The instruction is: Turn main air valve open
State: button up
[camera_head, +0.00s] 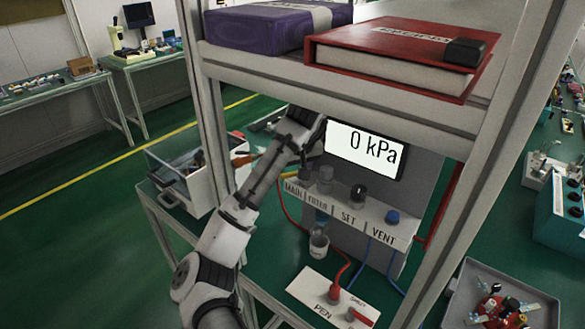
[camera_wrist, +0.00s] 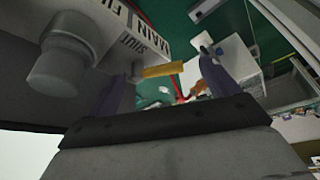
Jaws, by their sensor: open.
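The main air valve's yellow lever (camera_wrist: 163,70) shows in the wrist view, sticking out sideways from the grey manifold block (camera_wrist: 115,30). The block is printed MAIN, with SHUT beside the lever. My gripper (camera_wrist: 163,76) is open, its two dark fingers apart on either side of the lever. I cannot tell whether either finger touches it. The display (camera_head: 365,150) above reads 0 kPa.
A grey knob (camera_wrist: 60,70) sits close by on the manifold. FILTER, SFT and VENT stations follow to the right, with a blue knob (camera_head: 392,216) at VENT. A shelf with a purple box (camera_head: 265,27) and red binder (camera_head: 400,50) overhangs. A grey crate (camera_head: 180,170) stands left.

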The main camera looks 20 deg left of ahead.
jog(key=c, duration=1)
jog(key=shift+m, duration=0.3)
jog(key=m, duration=0.1)
jog(key=m+h, duration=0.1)
jog(key=m, duration=0.1)
jog(key=w+a+m+t+h, duration=0.1)
jog(key=m, duration=0.3)
jog(key=w+m+h, duration=0.1)
jog(key=m, duration=0.1)
jog(key=m+h, duration=0.1)
jog(key=m, duration=0.1)
jog(key=shift+w+a, duration=0.25)
jog(key=o, duration=1)
